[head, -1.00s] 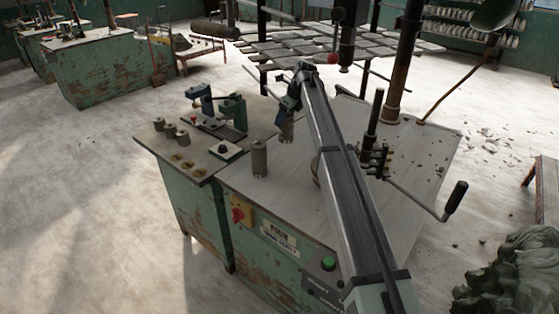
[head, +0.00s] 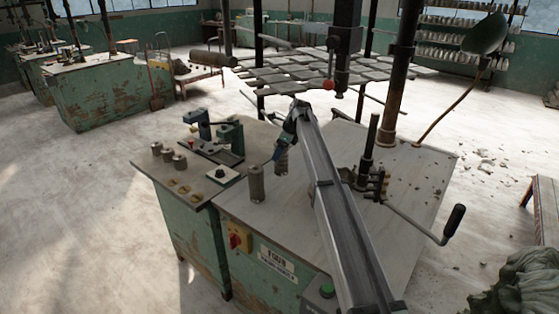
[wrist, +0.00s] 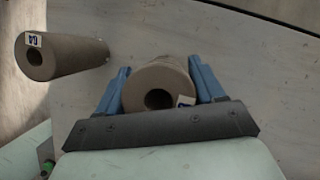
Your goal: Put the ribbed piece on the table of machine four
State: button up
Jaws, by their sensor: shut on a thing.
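My gripper (wrist: 160,92) has its blue fingers closed on either side of a grey-brown clay cylinder (wrist: 158,85) with a round hole in its end and a small pale label. In the head view this held piece (head: 281,162) hangs upright below my gripper (head: 281,150), over or on the pale table of machine four (head: 330,225); I cannot tell whether its foot touches. A second, similar cylinder (head: 257,184) stands on that table, to the left and nearer; it also shows at left in the wrist view (wrist: 62,56), apart from my fingers. Ribs are not clear on either piece.
Several short cylinders (head: 168,156) and green clamps (head: 229,138) sit on the adjoining left bench. A dark post with a crank handle (head: 453,222) and a thick column (head: 403,70) stand on the right. Tabletop between is mostly clear, with crumbs at right.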

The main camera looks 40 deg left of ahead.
jog(key=shift+f, duration=1.85)
jog(key=shift+f, duration=0.1)
jog(key=o, duration=1.5)
jog(key=v, duration=1.2)
jog(key=shift+d, duration=0.1)
jog(key=shift+w, duration=0.1)
